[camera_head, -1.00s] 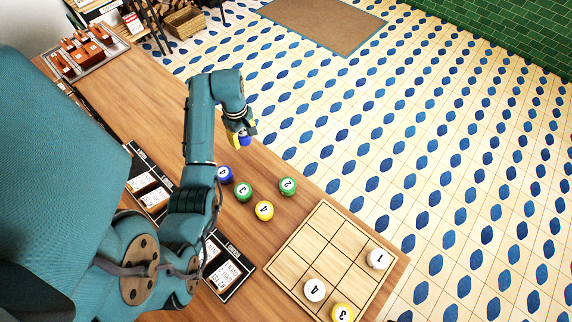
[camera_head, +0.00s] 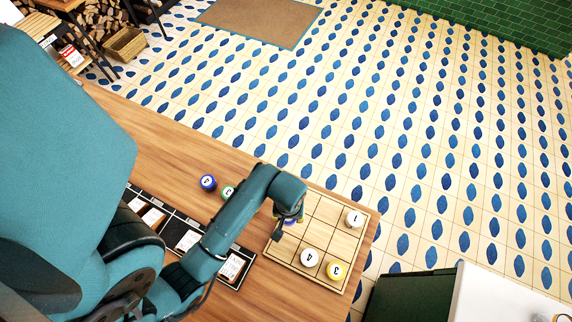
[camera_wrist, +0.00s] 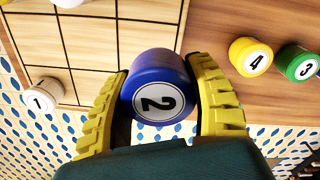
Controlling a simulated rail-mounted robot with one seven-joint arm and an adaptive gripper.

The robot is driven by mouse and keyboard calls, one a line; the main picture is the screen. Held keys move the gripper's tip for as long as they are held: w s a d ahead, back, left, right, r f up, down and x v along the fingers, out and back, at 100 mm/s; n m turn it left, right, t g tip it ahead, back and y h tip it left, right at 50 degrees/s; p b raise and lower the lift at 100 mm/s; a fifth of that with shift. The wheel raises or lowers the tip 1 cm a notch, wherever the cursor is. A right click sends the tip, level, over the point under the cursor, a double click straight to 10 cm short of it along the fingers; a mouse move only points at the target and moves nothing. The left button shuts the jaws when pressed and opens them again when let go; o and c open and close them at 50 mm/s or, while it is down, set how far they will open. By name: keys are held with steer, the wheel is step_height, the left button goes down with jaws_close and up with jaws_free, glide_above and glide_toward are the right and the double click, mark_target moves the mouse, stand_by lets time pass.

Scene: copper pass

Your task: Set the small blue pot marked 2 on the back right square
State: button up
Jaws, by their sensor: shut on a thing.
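The small blue pot marked 2 (camera_wrist: 158,88) sits between the two yellow fingers of my gripper (camera_wrist: 160,100) in the wrist view. My gripper is shut on it, with its numbered face toward the camera. In the head view my gripper (camera_head: 289,217) is over the upper left part of the wooden grid board (camera_head: 326,207), and only a sliver of the pot shows below it. The board also shows in the wrist view (camera_wrist: 92,42). The pot's height above the board is hard to tell. Part of the board is hidden by my arm.

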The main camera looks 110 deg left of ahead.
steer(key=m+p, duration=0.2)
glide_above(284, 245)
step_height(284, 245, down, 9)
steer(key=shift+f+b, duration=0.2)
steer(key=shift+b, duration=0.45)
steer(key=shift+f, duration=0.15)
steer(key=o, duration=1.2)
step_height(284, 245, up, 12)
steer(key=shift+r+p, duration=0.15)
steer(key=shift+p, duration=0.45)
